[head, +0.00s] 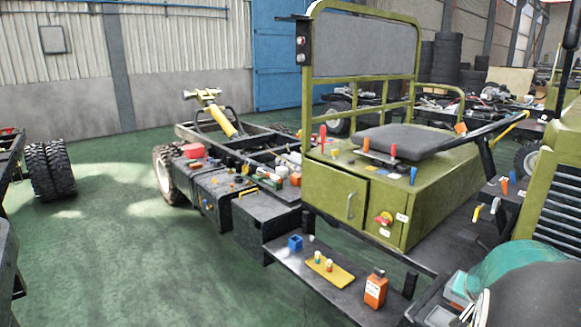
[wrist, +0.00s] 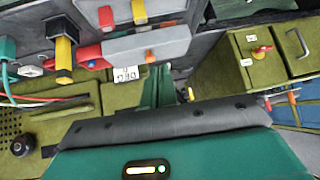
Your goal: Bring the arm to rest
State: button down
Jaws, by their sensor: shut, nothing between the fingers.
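My gripper (wrist: 158,82) shows in the wrist view, its dark teal fingers closed together with nothing held. The wide teal housing with a small lit strip fills the bottom of that view. In the head view a teal and dark part at the lower right appears to be my arm, and the fingertips cannot be made out there.
An olive vehicle chassis (head: 335,195) with a black seat (head: 400,140) stands ahead. Green floor is open at left. A yellow-handled knob (wrist: 63,52) hangs near the gripper.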

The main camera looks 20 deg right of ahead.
jog(key=a+r+n+t+y, duration=0.1)
jog(key=a+r+n+y, duration=0.25)
jog(key=a, duration=1.25)
jog(key=a+r+n+y, duration=0.2)
jog(key=a+r+n, duration=0.25)
jog(key=a, duration=1.05)
jog(key=s+a+n+y, duration=0.1)
jog(key=s+a+n, duration=0.2)
jog(key=s+a, duration=0.4)
jog(key=a, duration=0.4)
jog(key=shift+s+r+n, duration=0.3)
jog(key=shift+n, duration=0.1)
jog(key=shift+y, duration=0.25)
